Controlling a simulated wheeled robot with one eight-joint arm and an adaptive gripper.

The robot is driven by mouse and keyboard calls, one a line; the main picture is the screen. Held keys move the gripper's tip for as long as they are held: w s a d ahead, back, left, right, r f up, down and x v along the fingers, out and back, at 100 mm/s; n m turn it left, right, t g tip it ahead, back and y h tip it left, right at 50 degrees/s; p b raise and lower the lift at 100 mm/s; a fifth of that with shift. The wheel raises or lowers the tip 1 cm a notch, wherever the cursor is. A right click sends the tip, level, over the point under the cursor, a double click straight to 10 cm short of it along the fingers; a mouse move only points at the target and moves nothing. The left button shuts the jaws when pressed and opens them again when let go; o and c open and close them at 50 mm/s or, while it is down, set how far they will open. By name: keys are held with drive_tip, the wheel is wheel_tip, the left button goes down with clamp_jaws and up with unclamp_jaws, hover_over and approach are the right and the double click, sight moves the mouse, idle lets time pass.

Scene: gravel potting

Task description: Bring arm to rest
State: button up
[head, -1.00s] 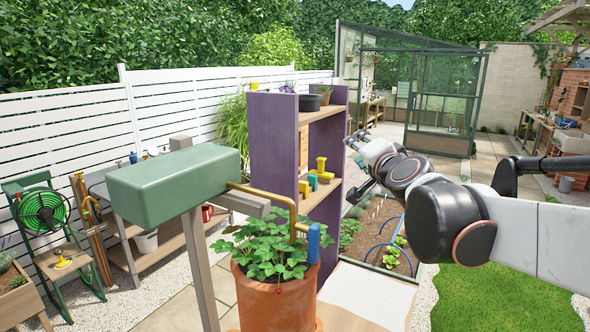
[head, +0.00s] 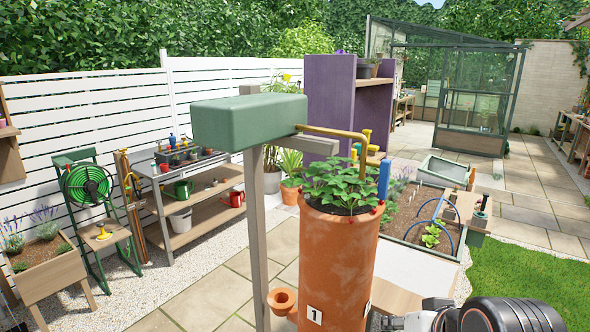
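My arm shows only at the bottom right of the head view, as a large black joint (head: 510,314) and a white wrist link (head: 428,318) to its left. The bottom edge cuts the arm off. My gripper's fingertips do not show, so whether it holds anything is hidden. The arm is low, to the right of a tall terracotta planter (head: 338,260) with leafy green plants (head: 344,185).
A green box on a post (head: 250,120) stands left of the planter. Behind are a purple shelf (head: 340,100) and a raised bed (head: 400,215). A potting bench (head: 185,165) and green hose reel (head: 87,184) line the white fence. Paving lies open at left centre; lawn lies at right.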

drive_tip(key=shift+n+g+h, duration=0.4)
drive_tip(key=shift+n+g, duration=0.1)
drive_tip(key=shift+n, duration=0.3)
drive_tip(key=s+f, duration=0.3)
drive_tip(key=shift+s+d+b, duration=0.1)
drive_tip(key=shift+b, duration=0.25)
